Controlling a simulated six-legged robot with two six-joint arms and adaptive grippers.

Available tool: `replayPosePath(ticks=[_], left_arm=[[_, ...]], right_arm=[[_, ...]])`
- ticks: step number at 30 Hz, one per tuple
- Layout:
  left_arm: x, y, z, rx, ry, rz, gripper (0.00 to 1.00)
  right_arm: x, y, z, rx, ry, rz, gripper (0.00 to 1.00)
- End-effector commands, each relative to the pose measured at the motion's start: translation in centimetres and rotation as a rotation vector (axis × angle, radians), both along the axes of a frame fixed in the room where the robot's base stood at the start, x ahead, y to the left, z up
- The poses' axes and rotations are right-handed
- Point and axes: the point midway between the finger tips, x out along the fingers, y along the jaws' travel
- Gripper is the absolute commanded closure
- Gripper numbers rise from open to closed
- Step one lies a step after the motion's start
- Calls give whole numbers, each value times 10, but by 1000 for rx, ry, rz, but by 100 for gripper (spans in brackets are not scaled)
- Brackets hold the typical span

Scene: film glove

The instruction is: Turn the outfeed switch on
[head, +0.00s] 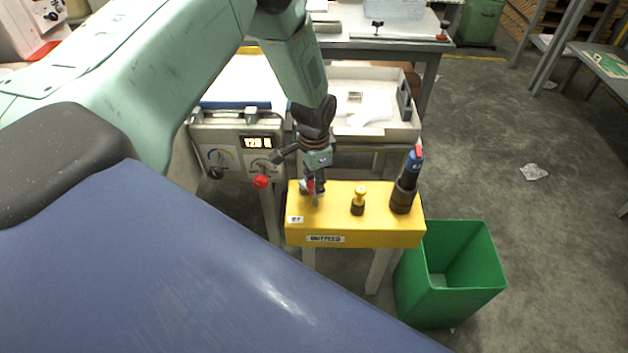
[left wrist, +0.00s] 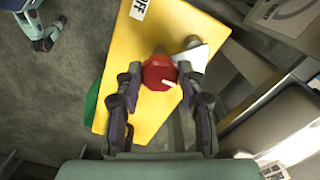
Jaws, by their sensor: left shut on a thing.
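The yellow outfeed box (head: 335,228) stands on legs in the middle of the head view, with an "OUTFEED" label on its front. Its red switch knob (left wrist: 160,71) sits between the fingers of my left gripper (left wrist: 163,84) in the left wrist view. A white pointer mark shows on the knob. A plate reading "OFF" (left wrist: 140,9) is on the box top; another white plate (left wrist: 195,57) is partly hidden beside the knob. In the head view my left gripper (head: 313,188) is shut on the knob at the box's left end, mostly covering it.
A grey panel (head: 229,139) with dials and a red-knobbed lever (head: 261,182) is at left. A green bin (head: 450,304) is at right.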

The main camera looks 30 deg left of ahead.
Motion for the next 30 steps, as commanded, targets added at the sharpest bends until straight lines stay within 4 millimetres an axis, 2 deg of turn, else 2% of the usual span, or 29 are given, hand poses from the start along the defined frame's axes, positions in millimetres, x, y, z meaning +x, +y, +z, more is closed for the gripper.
replayPosePath(ticks=[5, 6, 13, 23, 26, 30], left_arm=[[0, 0, 0, 0, 0, -2, 93], [0, 0, 0, 0, 0, -2, 58], [0, 0, 0, 1, 1, -1, 38], [0, 0, 2, 0, 0, 0, 38], [1, 0, 11, 0, -2, 0, 38], [1, 0, 36, 0, -4, 0, 38]], right_arm=[[0, 0, 0, 0, 0, 0, 52], [0, 0, 0, 0, 0, 0, 52], [0, 0, 0, 0, 0, 0, 52], [0, 0, 0, 0, 0, 0, 52], [0, 0, 0, 0, 0, 0, 52], [0, 0, 0, 0, 0, 0, 52]])
